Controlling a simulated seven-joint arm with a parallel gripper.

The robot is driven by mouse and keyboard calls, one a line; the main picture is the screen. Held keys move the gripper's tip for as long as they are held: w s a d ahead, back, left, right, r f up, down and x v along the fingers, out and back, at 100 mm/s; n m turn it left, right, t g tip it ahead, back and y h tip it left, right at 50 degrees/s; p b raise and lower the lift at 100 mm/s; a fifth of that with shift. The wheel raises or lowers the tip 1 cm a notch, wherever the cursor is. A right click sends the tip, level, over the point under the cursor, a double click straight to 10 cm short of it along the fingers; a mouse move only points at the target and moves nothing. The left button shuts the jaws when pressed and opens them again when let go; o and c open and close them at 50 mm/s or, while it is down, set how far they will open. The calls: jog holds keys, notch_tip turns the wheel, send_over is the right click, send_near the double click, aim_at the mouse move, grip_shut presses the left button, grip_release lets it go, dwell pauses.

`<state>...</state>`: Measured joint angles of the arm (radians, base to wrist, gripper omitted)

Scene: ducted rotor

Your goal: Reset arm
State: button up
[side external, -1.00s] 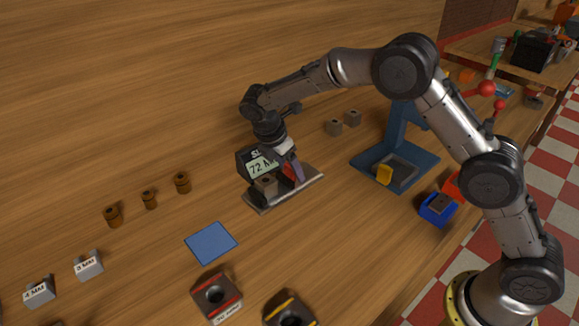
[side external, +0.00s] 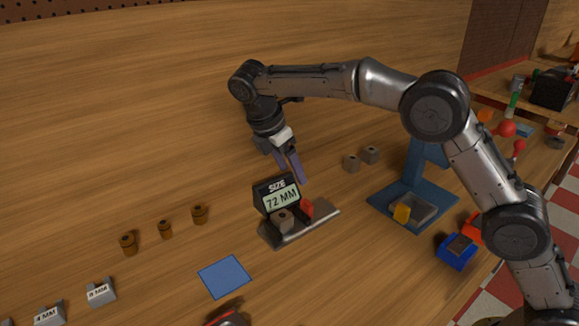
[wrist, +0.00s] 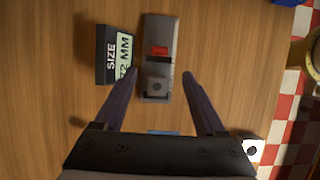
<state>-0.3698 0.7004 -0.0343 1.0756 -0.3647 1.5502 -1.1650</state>
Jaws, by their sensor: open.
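My gripper (side external: 292,168) is open and empty, raised above the measuring station in the side view. Its two purple-grey fingers (wrist: 159,78) are spread wide in the wrist view. Below stands the size display (side external: 277,194), reading 72 MM; it also shows in the wrist view (wrist: 115,55). Beside it lies a grey metal gauge plate (side external: 322,221) with a grey block with a hole (side external: 283,220) and a red block (side external: 307,208) on it. The grey block (wrist: 156,87) and the red block (wrist: 159,50) sit apart on the plate in the wrist view.
A blue square mat (side external: 225,277), several brown cylinders (side external: 165,229) and labelled grey blocks (side external: 100,291) lie left. A blue stand (side external: 413,204), two grey blocks (side external: 361,159) and a blue bin (side external: 457,250) are right. Free table lies behind the display.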

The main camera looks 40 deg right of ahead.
dwell(0.3)
jog(key=s+d+r+m+t+y, duration=0.1)
jog(key=s+d+r, duration=0.3)
jog(key=r, duration=0.3)
jog(key=s+d+r+m+t, duration=0.1)
jog(key=s+d+r+m, duration=0.1)
jog(key=s+d+r, duration=0.4)
jog(key=s+d+r+m+t+y, duration=0.1)
jog(key=s+d+r+m, duration=0.2)
jog(key=s, duration=0.8)
jog(key=s+a+f+m+t+y, duration=0.1)
jog(key=s+f+m+t+y, duration=0.1)
jog(key=s+f+m, duration=1)
jog(key=shift+s+a+f+t, duration=0.35)
jog(key=shift+s+f, duration=0.3)
jog(key=shift+s, duration=0.15)
